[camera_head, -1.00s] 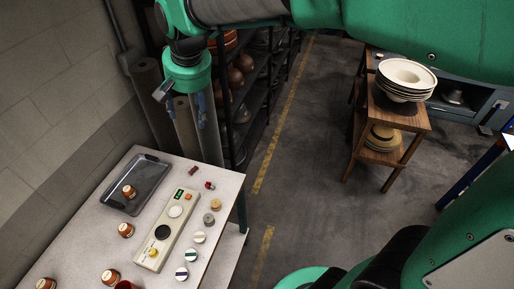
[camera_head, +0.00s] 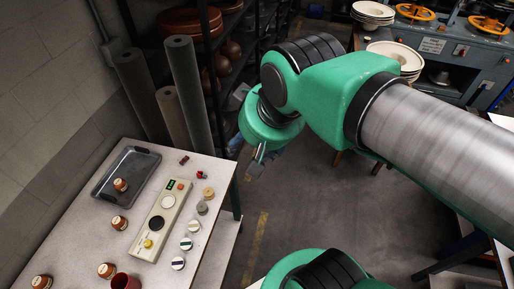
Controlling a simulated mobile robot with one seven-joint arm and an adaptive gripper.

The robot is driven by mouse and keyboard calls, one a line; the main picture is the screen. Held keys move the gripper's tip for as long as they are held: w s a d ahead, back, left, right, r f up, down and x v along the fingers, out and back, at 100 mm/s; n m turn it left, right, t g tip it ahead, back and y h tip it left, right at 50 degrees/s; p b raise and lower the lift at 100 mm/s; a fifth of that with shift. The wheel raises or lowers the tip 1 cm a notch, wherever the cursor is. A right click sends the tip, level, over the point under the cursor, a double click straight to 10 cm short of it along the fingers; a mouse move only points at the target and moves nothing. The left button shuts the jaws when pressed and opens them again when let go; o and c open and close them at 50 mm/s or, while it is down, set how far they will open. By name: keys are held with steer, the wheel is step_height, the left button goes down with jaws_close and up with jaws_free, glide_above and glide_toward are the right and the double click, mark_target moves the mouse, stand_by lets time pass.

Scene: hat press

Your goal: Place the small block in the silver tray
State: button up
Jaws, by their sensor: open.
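The silver tray (camera_head: 138,163) lies at the back left of the white table, with a small orange-brown jar (camera_head: 120,185) with a pale lid in it. A small dark red block (camera_head: 184,160) lies on the table just right of the tray. A small bright red piece (camera_head: 201,174) lies nearby; I cannot tell its exact shape. My gripper (camera_head: 256,168) hangs past the table's right edge, right of both small pieces and apart from them. It is open, with nothing seen in it; its fingers are small and partly hidden by the wrist.
A control box (camera_head: 160,222) with buttons stands mid-table. Several round pieces, such as a tan one (camera_head: 208,193), line the right edge. More jars and a dark red cup (camera_head: 124,281) stand at the front. Rolls (camera_head: 187,90) and a shelf rack are behind.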

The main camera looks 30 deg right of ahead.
steer(key=shift+s+d+f, duration=0.15)
steer(key=shift+s+f, duration=0.1)
steer(key=shift+s, duration=0.25)
steer(key=shift+s+d+f, duration=0.1)
steer(key=shift+s+f, duration=0.1)
steer(key=shift+s, duration=0.25)
steer(key=shift+f, duration=0.15)
step_height(320, 180, down, 8)
steer(key=b, duration=0.8)
